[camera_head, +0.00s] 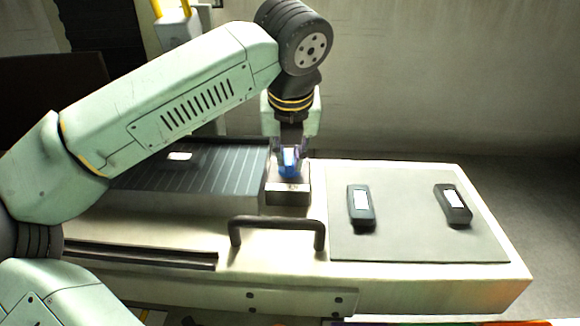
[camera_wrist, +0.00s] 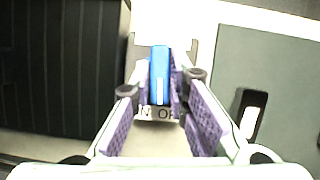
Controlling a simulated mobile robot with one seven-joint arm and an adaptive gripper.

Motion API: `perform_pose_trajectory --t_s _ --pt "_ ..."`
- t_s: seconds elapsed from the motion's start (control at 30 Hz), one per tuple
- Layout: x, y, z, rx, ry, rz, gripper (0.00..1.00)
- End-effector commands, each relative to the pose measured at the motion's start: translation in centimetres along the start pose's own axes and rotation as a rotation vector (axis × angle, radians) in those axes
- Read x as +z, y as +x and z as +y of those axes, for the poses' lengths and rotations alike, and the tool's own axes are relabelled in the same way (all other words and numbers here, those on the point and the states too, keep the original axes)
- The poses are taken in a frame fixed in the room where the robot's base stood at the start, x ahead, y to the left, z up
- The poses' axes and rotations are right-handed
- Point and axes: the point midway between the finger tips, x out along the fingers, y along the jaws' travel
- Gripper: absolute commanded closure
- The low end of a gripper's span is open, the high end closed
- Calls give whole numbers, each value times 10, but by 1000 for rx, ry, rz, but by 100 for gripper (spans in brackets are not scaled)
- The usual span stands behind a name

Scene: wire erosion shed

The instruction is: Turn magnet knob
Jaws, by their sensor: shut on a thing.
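The magnet knob (camera_head: 289,168) is blue and sits on a small metal block (camera_head: 288,195) at the right end of the dark ribbed plate (camera_head: 215,185). My gripper (camera_head: 291,154) points down over the block, with its fingers closed on either side of the knob. In the wrist view the knob (camera_wrist: 160,75) is a narrow blue bar running up and down the picture between the purple-padded fingers. A label with the letters "N OF" shows below it, partly hidden by the fingers. The knob's base is mostly hidden.
A dark handle (camera_head: 278,222) stands at the front of the pale bench. To the right, a grey mat (camera_head: 410,235) holds two dark devices with white labels, one left (camera_head: 361,207) and one right (camera_head: 453,204). A dark object with a white patch (camera_head: 180,156) lies on the ribbed plate.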

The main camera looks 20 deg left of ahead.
Motion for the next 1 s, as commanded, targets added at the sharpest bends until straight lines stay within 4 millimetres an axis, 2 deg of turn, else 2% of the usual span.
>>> perform_pose_trajectory --t_s 0.03,0.6,1.0 --pt "-2 5 1 -18 36 2 100" --pt "0 2 3 -223 528 4 100" --pt "1 2 4 -319 765 4 100"
